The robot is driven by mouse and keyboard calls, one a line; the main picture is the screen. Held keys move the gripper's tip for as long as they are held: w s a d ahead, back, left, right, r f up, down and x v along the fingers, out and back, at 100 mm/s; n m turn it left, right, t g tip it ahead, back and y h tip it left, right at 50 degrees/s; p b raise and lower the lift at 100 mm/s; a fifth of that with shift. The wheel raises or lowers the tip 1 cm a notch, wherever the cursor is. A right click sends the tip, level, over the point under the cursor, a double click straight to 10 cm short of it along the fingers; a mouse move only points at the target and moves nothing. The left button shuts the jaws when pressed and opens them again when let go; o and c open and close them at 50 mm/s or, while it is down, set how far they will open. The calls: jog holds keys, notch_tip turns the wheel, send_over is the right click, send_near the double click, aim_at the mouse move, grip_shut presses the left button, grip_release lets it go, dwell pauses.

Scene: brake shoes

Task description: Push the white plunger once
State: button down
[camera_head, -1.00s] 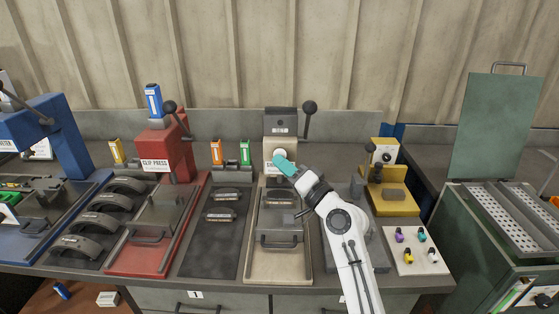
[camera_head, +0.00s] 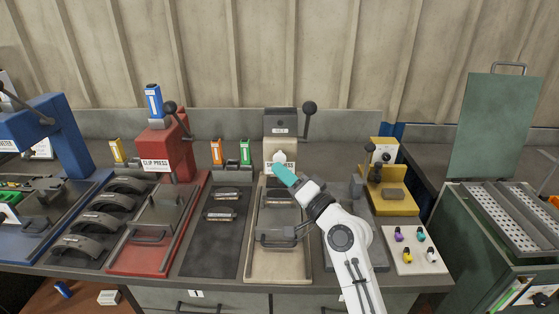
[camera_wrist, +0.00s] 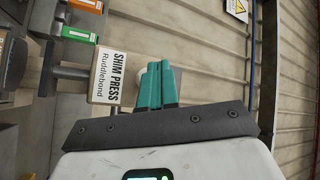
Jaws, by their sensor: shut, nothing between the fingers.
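The white plunger (camera_head: 279,156) is a small round knob on the front of the beige shim press (camera_head: 281,122), just above its label. My gripper (camera_head: 277,169) has teal fingers, shut and empty, with the tips in front of the label, just below and nearer than the plunger. In the wrist view the shut fingers (camera_wrist: 158,68) point at the press and cover most of a pale round part behind them. Whether the tips touch the plunger cannot be told.
A black-knobbed lever (camera_head: 309,108) rises at the press's right. The red clip press (camera_head: 161,140) stands to the left, a yellow fixture (camera_head: 392,202) to the right. The press's tray with a handle (camera_head: 278,238) lies below my arm.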

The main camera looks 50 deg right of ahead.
jog(key=s+a, duration=0.1)
jog(key=a, duration=0.1)
jog(key=s+a+p, duration=0.1)
jog(key=s, duration=0.1)
jog(key=shift+a, duration=0.4)
dwell(0.7)
